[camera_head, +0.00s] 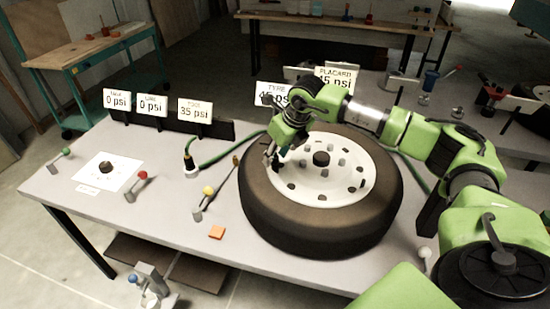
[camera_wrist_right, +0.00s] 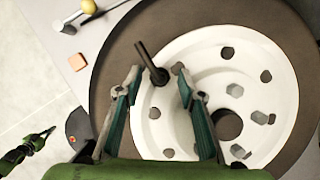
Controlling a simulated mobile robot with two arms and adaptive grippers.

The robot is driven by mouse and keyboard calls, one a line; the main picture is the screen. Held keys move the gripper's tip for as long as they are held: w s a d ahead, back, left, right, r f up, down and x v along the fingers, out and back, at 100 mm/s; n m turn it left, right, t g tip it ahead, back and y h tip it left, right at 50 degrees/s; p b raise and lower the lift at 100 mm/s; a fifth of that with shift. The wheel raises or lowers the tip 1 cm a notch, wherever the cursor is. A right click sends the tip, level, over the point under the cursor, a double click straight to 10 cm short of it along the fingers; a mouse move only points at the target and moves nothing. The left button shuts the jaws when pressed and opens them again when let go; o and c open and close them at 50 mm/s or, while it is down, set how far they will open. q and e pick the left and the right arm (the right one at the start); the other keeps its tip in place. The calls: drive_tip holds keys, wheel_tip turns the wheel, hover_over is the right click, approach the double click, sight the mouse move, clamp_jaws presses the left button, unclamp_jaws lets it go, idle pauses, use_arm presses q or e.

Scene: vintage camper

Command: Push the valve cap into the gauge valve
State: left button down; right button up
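The wheel (camera_head: 385,205) lies flat on the table, its white rim facing up. My right gripper (camera_head: 275,152) is over the rim's left side. In the right wrist view its fingers (camera_wrist_right: 157,78) are apart, with nothing held between them. A thin dark stem with a thicker base (camera_wrist_right: 155,72) shows just past the fingertips; I cannot tell whether it is the valve or touches a finger. I cannot single out the valve cap. A green part with a dark tip (camera_wrist_right: 32,145) at lower left may be my left gripper; its fingers are not clear.
Several small levers with coloured balls stand on the table, including a red one (camera_head: 142,175) and a yellow one (camera_head: 208,190). An orange square (camera_head: 217,232) lies left of the tyre. A black knob (camera_head: 106,167) sits on a white plate. Pressure signs (camera_head: 195,110) stand behind.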

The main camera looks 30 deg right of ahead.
clamp_jaws()
drive_tip(key=shift+r, duration=0.15)
drive_tip(key=shift+r+b, duration=0.6)
drive_tip(key=shift+b, duration=0.05)
drive_tip(key=s+a+r+b, duration=0.5)
drive_tip(key=s+a+r, duration=0.4)
drive_tip(key=s+r, duration=0.1)
drive_tip(key=shift+v, duration=0.85)
drive_tip(key=shift+a, duration=0.2)
